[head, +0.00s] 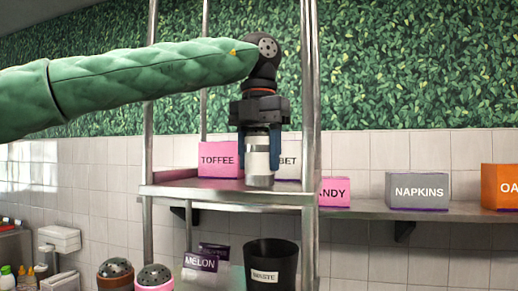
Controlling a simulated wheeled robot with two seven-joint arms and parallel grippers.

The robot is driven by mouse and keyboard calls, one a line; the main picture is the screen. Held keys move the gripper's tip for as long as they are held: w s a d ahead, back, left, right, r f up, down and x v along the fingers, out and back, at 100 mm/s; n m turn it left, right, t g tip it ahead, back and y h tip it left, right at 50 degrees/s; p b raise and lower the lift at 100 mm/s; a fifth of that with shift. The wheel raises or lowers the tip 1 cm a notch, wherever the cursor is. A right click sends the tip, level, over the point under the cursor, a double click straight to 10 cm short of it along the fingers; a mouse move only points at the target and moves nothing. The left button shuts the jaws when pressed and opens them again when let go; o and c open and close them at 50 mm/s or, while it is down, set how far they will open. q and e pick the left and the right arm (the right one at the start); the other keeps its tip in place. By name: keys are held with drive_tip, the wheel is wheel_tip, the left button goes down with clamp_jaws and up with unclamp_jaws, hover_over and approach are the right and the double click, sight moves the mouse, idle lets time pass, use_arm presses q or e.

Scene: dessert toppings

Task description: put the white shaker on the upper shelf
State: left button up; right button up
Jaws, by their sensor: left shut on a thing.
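My left gripper (259,146) points downward over the upper shelf (180,193) of a metal rack. Its blue-padded fingers are shut on the white shaker (258,158), which is upright with a grey metallic lower part. The shaker's base is at the shelf's level, close to its front edge; I cannot tell whether it touches the surface. The fingers cover the shaker's sides. My right gripper is not in view.
A pink TOFFEE box (219,158) and a partly hidden white box (287,166) stand behind the shaker. Metal posts (310,110) flank the shelf. Below are a black WASTE bin (271,266), a MELON packet (200,264) and two dome-lidded containers. A NAPKINS box (417,190) is right.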

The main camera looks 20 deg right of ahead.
use_arm(q)
drive_tip(key=shift+w+d+f, duration=0.1)
drive_tip(key=shift+w+d, duration=0.05)
drive_tip(key=shift+d+f, duration=0.1)
drive_tip(key=o, duration=1)
drive_tip(key=shift+o, duration=0.2)
